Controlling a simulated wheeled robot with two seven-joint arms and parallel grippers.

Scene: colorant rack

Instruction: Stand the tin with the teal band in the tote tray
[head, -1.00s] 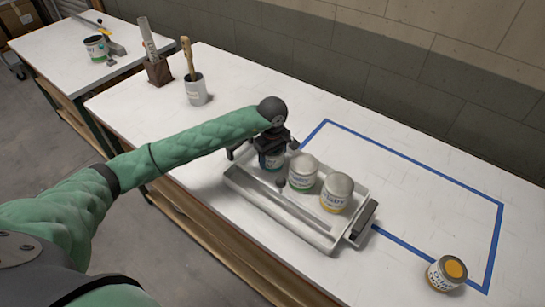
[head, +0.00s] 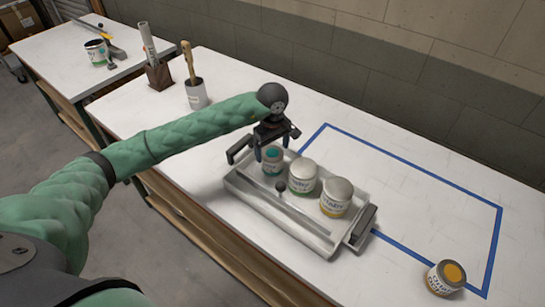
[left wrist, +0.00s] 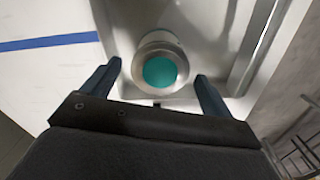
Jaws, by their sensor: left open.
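The tin with the teal band (head: 272,161) stands upright in the left end of the grey tote tray (head: 290,221). In the left wrist view its teal-topped lid (left wrist: 160,71) shows from above, inside the tray. My left gripper (head: 262,150) is open and empty just above the tin. Its fingers (left wrist: 157,88) are spread to either side of the lid in the wrist view and appear clear of it. My right gripper is not in view.
Two more tins, one with a green band (head: 303,177) and one with a yellow band (head: 336,197), stand in the tray. An orange-topped tin (head: 446,277) stands at the right by the blue tape outline (head: 450,178). A cup with a brush (head: 195,93) stands behind left.

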